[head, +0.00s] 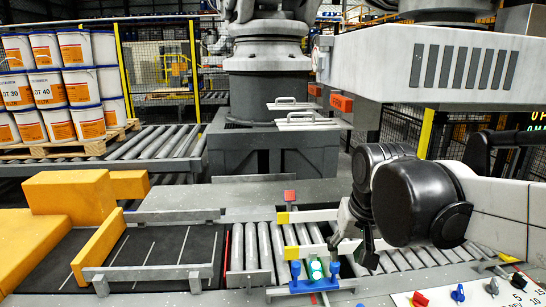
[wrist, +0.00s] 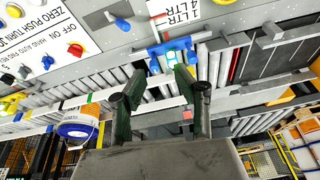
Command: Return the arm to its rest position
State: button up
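My gripper (head: 353,250) hangs over the right part of the near roller conveyor (head: 262,248) in the head view, its fingers pointing down. In the wrist view my gripper (wrist: 160,74) has its two dark green fingers spread apart with nothing between them. My black and white arm reaches in from the right. A small teal and white piece (head: 316,269) sits in a blue holder (head: 300,285) at the conveyor's near edge, just left of the gripper. The holder (wrist: 155,60) also shows beyond the fingertips in the wrist view.
White pails with orange labels (head: 75,88) stand stacked on a wooden pallet (head: 60,150) at left. A single pail (wrist: 78,122) shows in the wrist view. A control panel (head: 460,295) lies front right. A yellow guide (head: 97,248) flanks the dark belt (head: 150,250).

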jog(key=s+d+f+t, duration=0.1)
jog(key=s+d+f, duration=0.1)
jog(key=s, duration=0.4)
jog(key=s+d+f+t, duration=0.2)
jog(key=s, duration=0.4)
jog(key=shift+s+d, duration=0.2)
jog(key=shift+d, duration=0.1)
jog(key=shift+d, duration=0.1)
dwell(0.4)
